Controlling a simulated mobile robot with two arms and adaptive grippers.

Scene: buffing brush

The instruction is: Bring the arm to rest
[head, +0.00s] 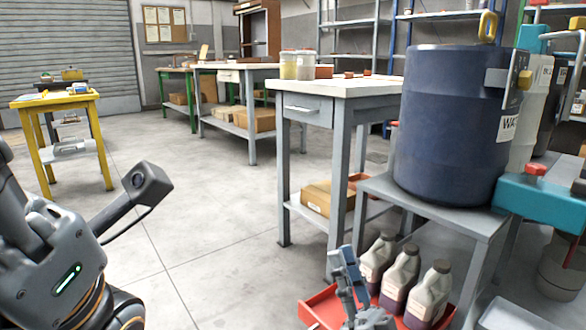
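My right gripper (350,262) shows at the bottom, right of centre, pointing up from the lower edge. Its grey fingers look close together and are seen at a steep angle, so I cannot tell whether they are open or shut. I see no object between them. In the picture it overlaps the red tray (318,309) and stands just left of the bottles. My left arm (60,255) fills the lower left corner, with a dark block on a cable at its end; the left gripper's fingers do not show. No buffing brush can be made out.
The red tray holds 3 bottles (431,292). A dark blue barrel (445,125) stands on a low grey table (440,205) at right. A grey workbench (345,89) stands behind. A yellow table (52,98) is far left. The middle floor is clear.

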